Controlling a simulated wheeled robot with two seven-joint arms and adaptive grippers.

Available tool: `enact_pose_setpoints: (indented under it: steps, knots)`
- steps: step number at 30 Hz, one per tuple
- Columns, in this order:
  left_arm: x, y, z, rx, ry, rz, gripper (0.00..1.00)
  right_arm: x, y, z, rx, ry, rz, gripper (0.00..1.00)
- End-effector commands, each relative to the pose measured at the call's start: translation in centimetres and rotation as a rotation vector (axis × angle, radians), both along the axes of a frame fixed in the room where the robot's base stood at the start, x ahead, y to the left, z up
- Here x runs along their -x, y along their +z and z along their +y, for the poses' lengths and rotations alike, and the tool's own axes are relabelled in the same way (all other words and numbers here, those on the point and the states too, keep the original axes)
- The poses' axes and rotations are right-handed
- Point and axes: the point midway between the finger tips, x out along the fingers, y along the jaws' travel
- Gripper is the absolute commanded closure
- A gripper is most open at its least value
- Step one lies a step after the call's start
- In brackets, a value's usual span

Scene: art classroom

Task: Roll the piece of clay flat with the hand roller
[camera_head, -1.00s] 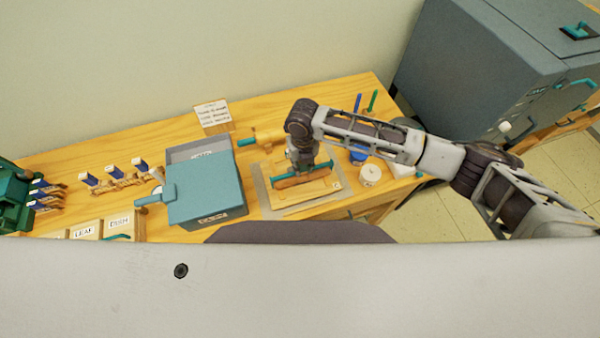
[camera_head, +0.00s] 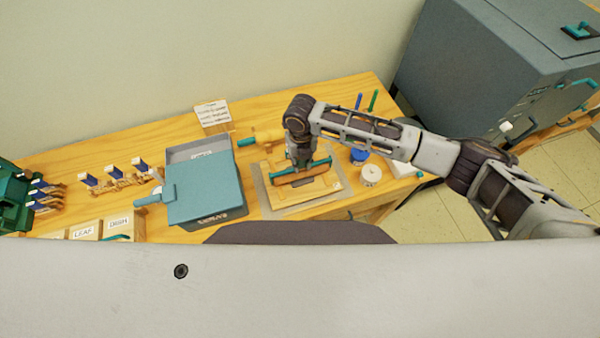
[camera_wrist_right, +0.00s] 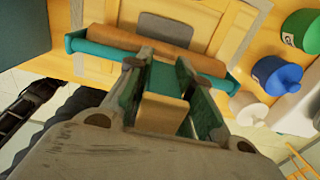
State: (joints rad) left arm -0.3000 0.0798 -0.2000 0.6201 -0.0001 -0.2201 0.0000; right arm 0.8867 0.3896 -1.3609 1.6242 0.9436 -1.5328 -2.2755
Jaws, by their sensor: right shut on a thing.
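The hand roller (camera_head: 303,176) has a brown cylinder in a teal frame. It lies low over a pale board on a grey mat (camera_head: 266,198). My right gripper (camera_head: 301,164) is above the roller and shut on it. In the right wrist view my right gripper's fingers (camera_wrist_right: 164,62) reach down to the teal frame, and the roller's brown cylinder (camera_wrist_right: 190,57) shows beyond them. My left gripper is not in view.
A teal-lidded box (camera_head: 203,190) stands left of the mat. A white jar (camera_head: 371,174) and a blue jar (camera_head: 359,156) stand close on the right. A grey kiln-like cabinet (camera_head: 480,75) is at far right.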

Motion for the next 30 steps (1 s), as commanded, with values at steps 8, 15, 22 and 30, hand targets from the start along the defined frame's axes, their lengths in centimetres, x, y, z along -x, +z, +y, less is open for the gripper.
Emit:
enact_pose_setpoints:
  steps: [8,15,22,30]
  knots:
    - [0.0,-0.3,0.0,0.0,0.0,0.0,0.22,-1.1,0.0,0.4,-0.002,-0.001,-0.002,1.0]
    - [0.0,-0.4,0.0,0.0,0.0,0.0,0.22,-1.6,0.1,0.6,-0.003,0.0,-0.002,1.0]
    - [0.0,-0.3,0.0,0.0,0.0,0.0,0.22,-1.6,0.2,0.6,-0.003,0.0,-0.003,1.0]
    - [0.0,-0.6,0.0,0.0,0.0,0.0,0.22,-2.2,0.0,0.8,-0.004,0.0,-0.005,1.0]
